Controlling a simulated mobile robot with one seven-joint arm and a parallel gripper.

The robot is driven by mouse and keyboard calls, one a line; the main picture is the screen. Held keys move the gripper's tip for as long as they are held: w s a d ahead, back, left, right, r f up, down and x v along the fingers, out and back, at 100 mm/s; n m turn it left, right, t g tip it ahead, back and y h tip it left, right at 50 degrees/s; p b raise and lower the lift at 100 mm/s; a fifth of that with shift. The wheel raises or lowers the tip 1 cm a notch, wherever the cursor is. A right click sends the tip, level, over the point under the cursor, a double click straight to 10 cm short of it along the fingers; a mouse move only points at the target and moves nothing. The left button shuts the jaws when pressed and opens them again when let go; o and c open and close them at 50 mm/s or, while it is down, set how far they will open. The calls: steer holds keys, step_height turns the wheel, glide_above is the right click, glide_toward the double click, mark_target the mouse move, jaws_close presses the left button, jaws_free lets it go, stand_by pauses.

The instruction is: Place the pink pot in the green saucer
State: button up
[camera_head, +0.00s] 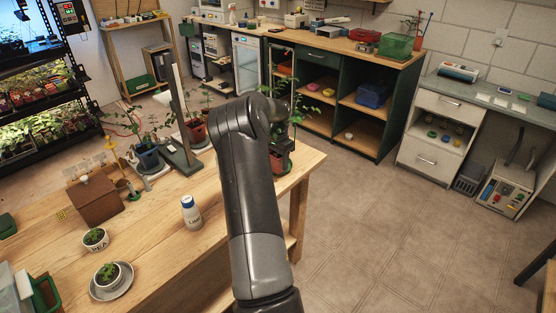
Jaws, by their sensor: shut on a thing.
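My arm rises through the middle of the view and bends over near the far right end of the wooden table (167,219). My gripper's fingers are hidden behind the arm. I cannot make out the pink pot or the green saucer. A pale pot with a seedling (108,276) stands in a grey saucer (123,291) at the lower left. A white pot marked PEA (96,240) stands behind it.
A white bottle with a blue cap (191,213) stands left of my arm. A brown box (96,202), a blue pot (149,161) with a plant and a tall dark stand (179,120) stand farther back. Bare wood lies around the bottle.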

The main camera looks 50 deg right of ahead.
steer(key=shift+f, duration=0.25)
steer(key=o, duration=1.1)
steer(key=shift+c, duration=0.2)
step_height(320, 180, up, 13)
steer(key=shift+f, duration=0.1)
